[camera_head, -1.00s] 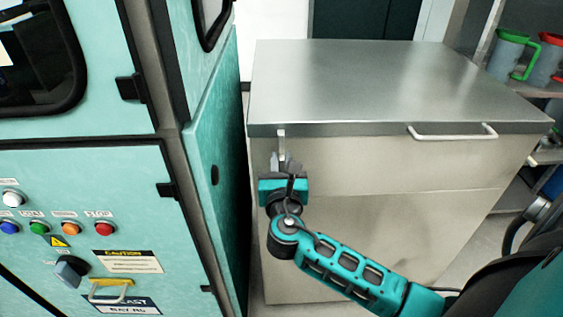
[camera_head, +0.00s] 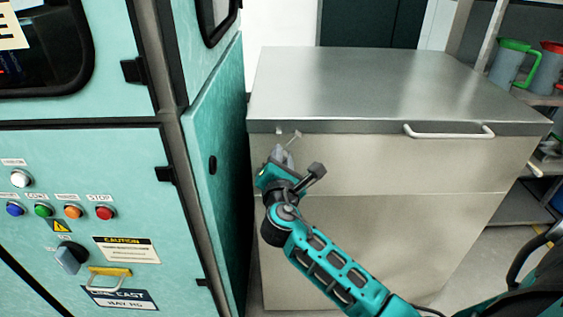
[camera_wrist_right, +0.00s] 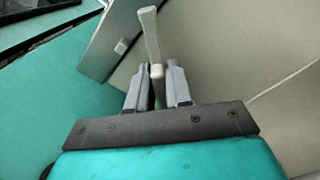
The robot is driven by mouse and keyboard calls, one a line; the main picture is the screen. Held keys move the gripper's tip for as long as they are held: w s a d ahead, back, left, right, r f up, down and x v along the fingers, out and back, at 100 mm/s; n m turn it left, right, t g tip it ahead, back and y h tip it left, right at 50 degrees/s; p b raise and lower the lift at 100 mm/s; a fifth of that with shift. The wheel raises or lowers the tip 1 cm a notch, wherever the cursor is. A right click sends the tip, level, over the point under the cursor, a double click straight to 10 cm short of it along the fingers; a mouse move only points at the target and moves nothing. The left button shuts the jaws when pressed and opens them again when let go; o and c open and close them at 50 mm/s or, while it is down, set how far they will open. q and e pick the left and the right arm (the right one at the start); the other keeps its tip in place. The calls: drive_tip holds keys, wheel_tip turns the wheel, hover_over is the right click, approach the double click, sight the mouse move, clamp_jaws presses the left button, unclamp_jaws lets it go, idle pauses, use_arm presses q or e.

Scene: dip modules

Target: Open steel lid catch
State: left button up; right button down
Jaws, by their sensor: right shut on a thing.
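The steel box has a flat steel lid (camera_head: 370,85), which lies closed on it. The pale lid catch (camera_head: 294,137) is a small lever at the left of the box front. It is tilted, its upper end leaning to the right. My right gripper (camera_head: 283,155) is at the catch and shut on its lower part. In the right wrist view the catch (camera_wrist_right: 151,35) stands up from between the fingers of my right gripper (camera_wrist_right: 158,80). A small pale block (camera_wrist_right: 122,46) sits on the lid edge, apart from the catch. My left gripper is not in view.
A teal machine cabinet (camera_head: 215,150) stands close on the left, with a narrow gap to the box. A lid handle (camera_head: 448,131) is at the front right of the lid. A shelf with jugs (camera_head: 512,62) is at the right.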

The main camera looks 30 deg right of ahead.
drive_tip(key=m, duration=0.1)
drive_tip(key=m+b, duration=0.1)
drive_tip(key=m, duration=0.1)
drive_tip(key=m+b, duration=0.1)
drive_tip(key=shift+s+d+f+m, duration=0.1)
drive_tip(key=shift+f+m, duration=0.2)
drive_tip(key=shift+m+b, duration=0.65)
drive_tip(key=shift+m, duration=0.85)
drive_tip(key=c, duration=1.1)
unclamp_jaws()
